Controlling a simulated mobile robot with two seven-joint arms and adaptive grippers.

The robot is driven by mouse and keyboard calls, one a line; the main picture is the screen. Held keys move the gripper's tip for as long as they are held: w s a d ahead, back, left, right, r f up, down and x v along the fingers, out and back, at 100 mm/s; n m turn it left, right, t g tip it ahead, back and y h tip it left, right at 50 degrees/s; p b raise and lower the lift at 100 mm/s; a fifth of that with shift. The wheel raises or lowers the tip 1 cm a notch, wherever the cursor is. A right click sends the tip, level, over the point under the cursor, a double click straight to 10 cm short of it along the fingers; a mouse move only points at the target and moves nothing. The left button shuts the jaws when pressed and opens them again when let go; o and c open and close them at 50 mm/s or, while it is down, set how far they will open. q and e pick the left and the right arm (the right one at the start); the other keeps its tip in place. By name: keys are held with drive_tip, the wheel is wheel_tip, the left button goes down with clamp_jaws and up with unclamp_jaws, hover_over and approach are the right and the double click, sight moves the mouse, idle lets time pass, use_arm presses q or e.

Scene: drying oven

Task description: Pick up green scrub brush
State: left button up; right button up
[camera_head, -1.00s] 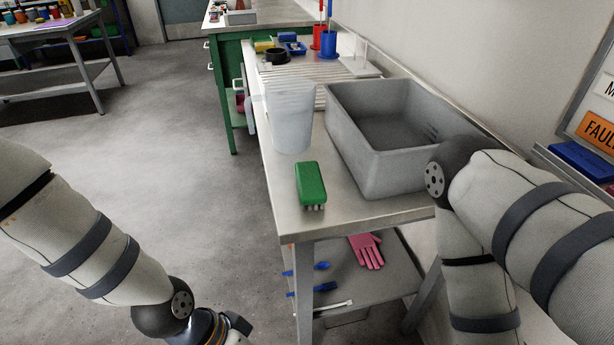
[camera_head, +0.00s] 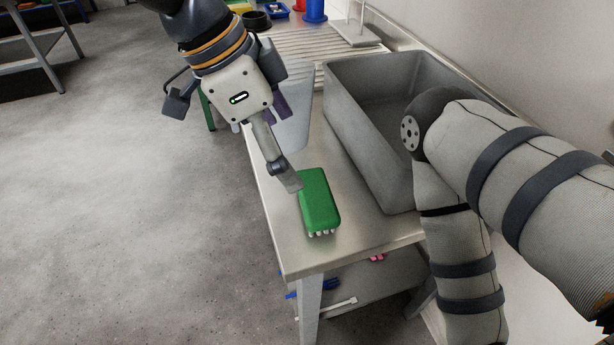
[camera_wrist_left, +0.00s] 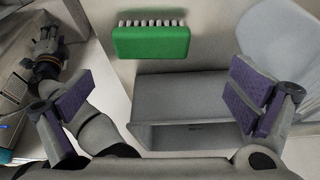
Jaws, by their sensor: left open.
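The green scrub brush (camera_head: 320,198) lies on the metal table (camera_head: 375,232), near its front left corner, with its pale bristles showing at the front end. In the left wrist view the brush (camera_wrist_left: 150,42) is at the top, a little left of centre, apart from the fingers. My left gripper (camera_head: 284,145) is open and empty; one fingertip shows close by the brush's back left side. In the left wrist view its purple-padded fingers (camera_wrist_left: 162,76) are wide apart. My right gripper (camera_wrist_left: 46,42) shows small at the upper left there, its jaws unclear.
A grey bin (camera_head: 362,150) stands behind and to the right of the brush. A lower shelf (camera_head: 375,290) is under the table.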

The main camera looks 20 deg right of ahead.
sight(315, 193)
use_arm(q)
drive_tip(key=x, duration=0.2)
drive_tip(key=s+x, duration=0.1)
drive_tip(key=x, duration=0.2)
drive_tip(key=shift+s, duration=0.1)
drive_tip(key=x, duration=0.5)
drive_tip(key=shift+d+f, duration=0.15)
drive_tip(key=shift+f, duration=0.1)
drive_tip(key=c, duration=0.9)
